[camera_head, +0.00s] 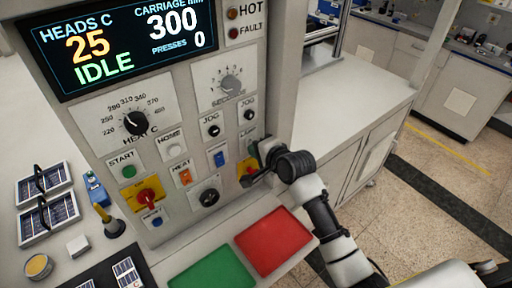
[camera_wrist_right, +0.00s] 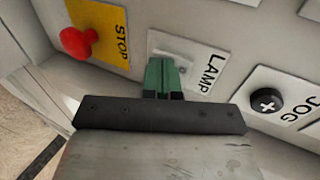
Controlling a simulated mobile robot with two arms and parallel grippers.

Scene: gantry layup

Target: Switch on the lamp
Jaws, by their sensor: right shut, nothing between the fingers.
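The lamp switch plate (camera_wrist_right: 182,46), a white plate labelled LAMP, is on the panel in the right wrist view, between the STOP and JOG plates. My right gripper (camera_wrist_right: 163,78) is shut and empty, with its green fingertips at this plate and covering part of it. Whether they touch the switch I cannot tell, and its position is hidden. In the head view my right gripper (camera_head: 256,148) reaches the right side of the console and hides most of the lamp plate. My left gripper is not in view.
The red STOP button (camera_wrist_right: 77,41) on its yellow plate sits close on one side of the fingers; the black JOG knob (camera_wrist_right: 267,101) is on the other. The console display (camera_head: 125,42) reads IDLE. Red (camera_head: 274,241) and green (camera_head: 213,270) pads lie on the ledge below.

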